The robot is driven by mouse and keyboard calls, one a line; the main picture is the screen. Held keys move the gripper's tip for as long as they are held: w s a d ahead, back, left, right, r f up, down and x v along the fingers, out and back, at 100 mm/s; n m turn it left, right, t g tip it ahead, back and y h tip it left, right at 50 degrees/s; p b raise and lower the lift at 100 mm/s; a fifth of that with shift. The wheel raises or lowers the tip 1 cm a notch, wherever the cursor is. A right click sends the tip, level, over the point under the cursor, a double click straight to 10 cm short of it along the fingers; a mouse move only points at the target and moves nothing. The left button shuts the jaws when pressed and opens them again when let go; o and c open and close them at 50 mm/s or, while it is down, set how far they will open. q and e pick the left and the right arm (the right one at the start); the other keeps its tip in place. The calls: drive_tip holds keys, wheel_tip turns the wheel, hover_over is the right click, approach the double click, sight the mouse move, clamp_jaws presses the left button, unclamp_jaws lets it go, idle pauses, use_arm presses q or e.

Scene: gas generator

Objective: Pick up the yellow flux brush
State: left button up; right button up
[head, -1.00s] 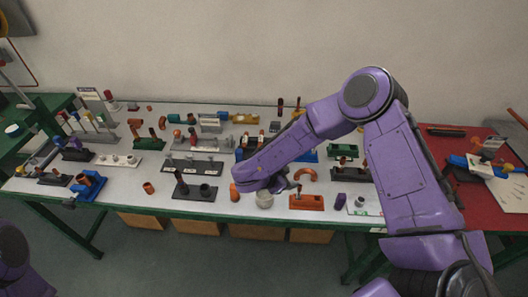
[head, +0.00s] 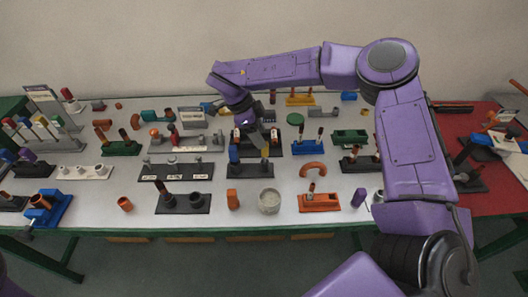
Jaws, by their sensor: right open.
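What looks like the yellow flux brush (head: 265,152) stands upright at the right end of a dark stand (head: 250,171) in the middle of the table. A blue-handled piece (head: 234,158) stands at the left end of the same stand. My right gripper (head: 256,130) is open, pointing down just behind and above the yellow piece. I see nothing held in it. The fingertips are small and dark, so I cannot tell whether they touch the yellow piece. My left gripper is out of view.
A dark stand with dark cylinders (head: 183,204), an orange cylinder (head: 232,199) and a grey round jar (head: 269,201) stand in front. An orange arch (head: 313,169) lies to the right. A rack of colored-tip tools (head: 40,133) is far left. The table (head: 330,222) is crowded.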

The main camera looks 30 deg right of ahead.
sight(267, 149)
drive_tip(key=f, duration=0.1)
drive_tip(key=d+f, duration=0.1)
drive_tip(key=f+p, duration=0.1)
drive_tip(key=f, duration=0.1)
drive_tip(key=shift+w+d, duration=0.15)
drive_tip(key=shift+w, duration=0.1)
drive_tip(key=p+x, duration=0.1)
drive_tip(key=x, duration=0.3)
drive_tip(key=shift+s+r+p, duration=0.1)
drive_tip(key=shift+s+p, duration=0.1)
drive_tip(key=shift+p, duration=0.15)
drive_tip(key=shift+d+f, duration=0.1)
drive_tip(key=shift+f, duration=0.2)
drive_tip(key=shift+w, duration=0.1)
drive_tip(key=c, duration=0.6)
drive_tip(key=shift+c, duration=1.4)
